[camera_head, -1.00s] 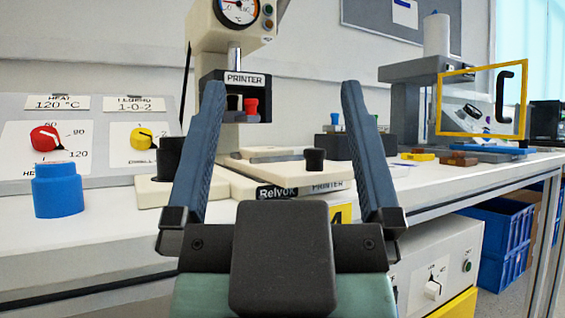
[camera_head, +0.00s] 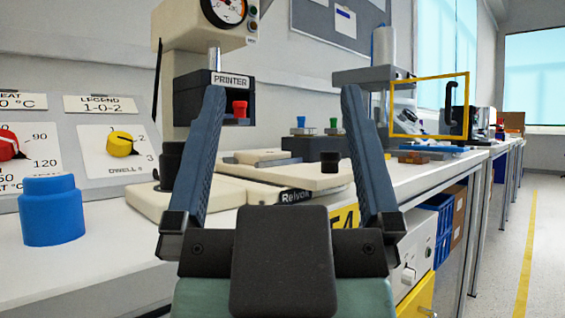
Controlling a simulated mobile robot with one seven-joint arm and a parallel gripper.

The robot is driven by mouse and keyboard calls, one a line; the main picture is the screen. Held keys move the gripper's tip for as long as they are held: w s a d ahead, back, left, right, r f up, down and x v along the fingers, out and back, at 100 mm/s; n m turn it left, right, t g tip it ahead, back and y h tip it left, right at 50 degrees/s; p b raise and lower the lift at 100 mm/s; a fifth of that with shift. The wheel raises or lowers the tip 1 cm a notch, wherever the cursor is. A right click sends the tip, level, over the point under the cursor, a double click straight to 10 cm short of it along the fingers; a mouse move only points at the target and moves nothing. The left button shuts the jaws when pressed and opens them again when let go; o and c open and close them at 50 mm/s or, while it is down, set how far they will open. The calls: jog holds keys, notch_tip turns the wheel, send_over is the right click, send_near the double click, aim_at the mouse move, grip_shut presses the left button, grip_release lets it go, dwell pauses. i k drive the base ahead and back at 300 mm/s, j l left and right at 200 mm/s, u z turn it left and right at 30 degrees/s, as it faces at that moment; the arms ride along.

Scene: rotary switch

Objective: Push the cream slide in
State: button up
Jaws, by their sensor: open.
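The cream slide (camera_head: 290,182) is a flat cream plate with a dark knob (camera_head: 330,161) standing on it, in front of the printer (camera_head: 225,95). A "Relvok" label is on its front edge. It shows between and behind my gripper fingers. My gripper (camera_head: 283,95) is open and empty, its two blue fingers spread upright in the foreground. From this view I cannot tell how far it is from the slide. The left finger hides part of the cream base (camera_head: 150,200), and the right finger overlaps the slide's right end.
A blue cylinder (camera_head: 52,212) stands on the bench at left, before a panel with a red dial (camera_head: 8,145) and a yellow dial (camera_head: 121,145). A yellow-framed guard (camera_head: 430,137) stands farther back. Open floor (camera_head: 510,230) lies at right.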

aim_at(283, 162)
jog(key=l+u, duration=0.5)
jog(key=l, duration=0.3)
jog(key=l+u, duration=0.5)
jog(key=l, duration=0.3)
jog(key=k, duration=0.05)
